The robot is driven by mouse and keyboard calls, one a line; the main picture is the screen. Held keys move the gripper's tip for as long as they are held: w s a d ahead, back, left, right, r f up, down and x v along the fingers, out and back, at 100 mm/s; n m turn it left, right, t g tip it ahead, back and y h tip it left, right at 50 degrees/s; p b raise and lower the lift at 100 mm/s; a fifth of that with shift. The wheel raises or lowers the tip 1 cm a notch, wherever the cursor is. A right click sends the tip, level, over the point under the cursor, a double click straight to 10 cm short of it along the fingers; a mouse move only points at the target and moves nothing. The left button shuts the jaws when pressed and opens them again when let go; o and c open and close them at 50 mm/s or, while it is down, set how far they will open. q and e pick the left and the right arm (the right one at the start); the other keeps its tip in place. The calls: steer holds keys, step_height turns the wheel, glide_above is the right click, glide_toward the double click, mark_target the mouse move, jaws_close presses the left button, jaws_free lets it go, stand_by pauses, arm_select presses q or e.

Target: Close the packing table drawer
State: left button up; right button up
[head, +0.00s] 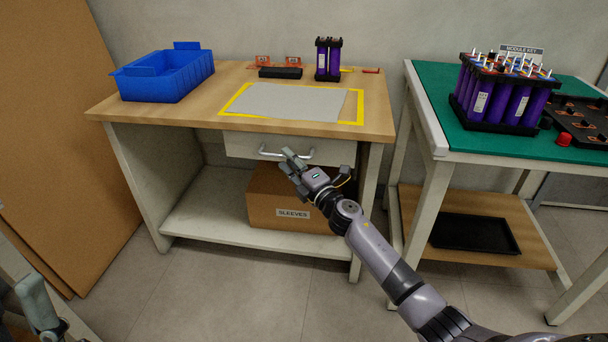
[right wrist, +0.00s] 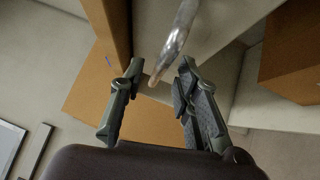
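The packing table (head: 375,120) has a wooden top and a pale drawer (head: 238,146) under it. The drawer front carries a curved metal handle (head: 308,154). How far the drawer stands out is hard to tell in the head view. My right gripper (head: 290,158) is at the handle, in front of the drawer. In the right wrist view my right gripper (right wrist: 158,75) has its fingers apart, and the metal handle (right wrist: 176,40) reaches into the space between them. Contact cannot be made out. Of my left arm, only a part shows at the lower left; its gripper is not seen.
A cardboard box (head: 265,210) labelled SLEEVES stands on the shelf below the drawer. A blue bin (head: 165,76) and dark purple cells (head: 328,60) stand on the tabletop. A green-topped table (head: 450,125) stands to the right. The floor in front is clear.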

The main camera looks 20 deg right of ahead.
steer(key=v, duration=0.9)
steer(key=shift+s, duration=0.15)
